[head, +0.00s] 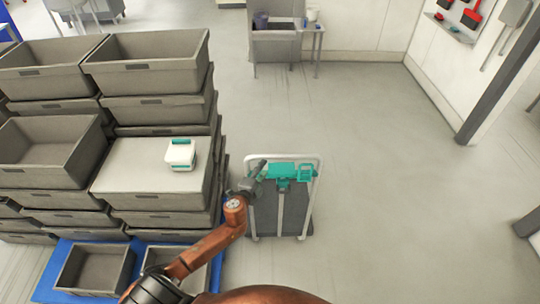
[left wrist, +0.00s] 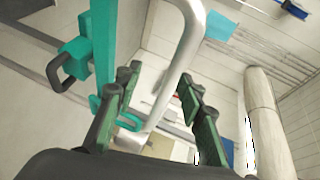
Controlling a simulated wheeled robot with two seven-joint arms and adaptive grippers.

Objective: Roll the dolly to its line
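The dolly (head: 263,218) has a dark grey deck and an upright white tube handle with a teal panel (head: 291,170). It stands on the floor right of the crate stacks. My left gripper (head: 257,172) is at the upper left of the handle. In the left wrist view, the white handle tube (left wrist: 188,50) runs between the spread fingers of my left gripper (left wrist: 160,82), with gaps beside it. The teal panel (left wrist: 103,45) is at the left there. I cannot make out the dolly's line on the floor. My right gripper is not in view.
Stacked grey crates (head: 155,76) stand close along the dolly's left side, with a small white and teal box (head: 180,154) on a covered stack. Open floor (head: 375,190) lies right of and beyond the dolly. A dark post (head: 500,80) and a wall are farther right.

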